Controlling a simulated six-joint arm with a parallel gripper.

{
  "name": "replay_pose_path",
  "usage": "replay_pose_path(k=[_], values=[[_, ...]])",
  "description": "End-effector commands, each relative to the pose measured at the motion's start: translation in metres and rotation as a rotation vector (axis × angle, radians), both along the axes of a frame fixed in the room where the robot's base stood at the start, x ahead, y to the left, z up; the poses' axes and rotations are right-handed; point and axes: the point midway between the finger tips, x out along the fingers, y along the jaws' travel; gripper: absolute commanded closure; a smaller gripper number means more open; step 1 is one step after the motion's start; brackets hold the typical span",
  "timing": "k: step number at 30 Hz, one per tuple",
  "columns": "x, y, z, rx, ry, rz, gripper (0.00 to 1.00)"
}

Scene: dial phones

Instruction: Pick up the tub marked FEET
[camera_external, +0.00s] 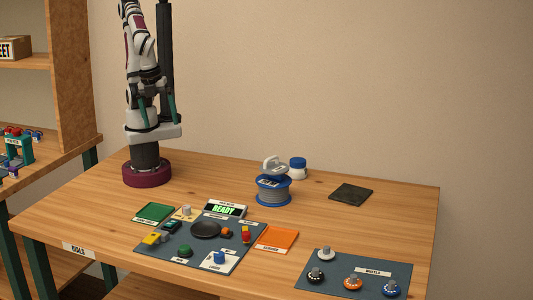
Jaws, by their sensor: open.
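A brown box (12,48) on the upper shelf at the far left bears a label ending in "EET". The picture's left edge cuts off the rest. A small white tub with a blue lid (298,168) stands upright on the table behind the wire spool; I can read no marking on it. My gripper (160,122) hangs folded close above my base, with its two green fingers pointing down. It is open and empty, well left of the white tub and touching neither container.
A blue wire spool (273,191) stands before the tub, with a pale object (275,165) on or just behind it. A dark square pad (351,193) lies right. A crowded mat (168,252), green tray (155,213), orange tray (277,238) and dial mat (335,269) lie in front.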

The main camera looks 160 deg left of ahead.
Motion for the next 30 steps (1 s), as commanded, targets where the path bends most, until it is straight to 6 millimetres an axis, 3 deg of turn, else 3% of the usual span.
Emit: replay_pose_path(k=[5,7,8,11,12,14,15,18,22,30], values=[[0.0,0.003,0.0,0.01,0.005,0.001,0.0],[0.004,0.027,0.0,0.094,0.046,0.008,0.0],[0.007,0.047,0.0,0.159,0.082,0.01,0.0],[0.019,0.145,0.007,0.457,0.27,-0.035,0.0],[0.025,0.189,0.009,0.573,0.361,-0.09,0.0],[0.036,0.249,0.007,0.71,0.489,-0.207,0.0],[0.044,0.283,-0.001,0.774,0.558,-0.3,0.0],[0.059,0.347,-0.037,0.852,0.674,-0.537,0.0],[0.068,0.384,-0.084,0.864,0.716,-0.753,0.0],[0.072,0.391,-0.15,0.861,0.719,-0.831,0.0]])
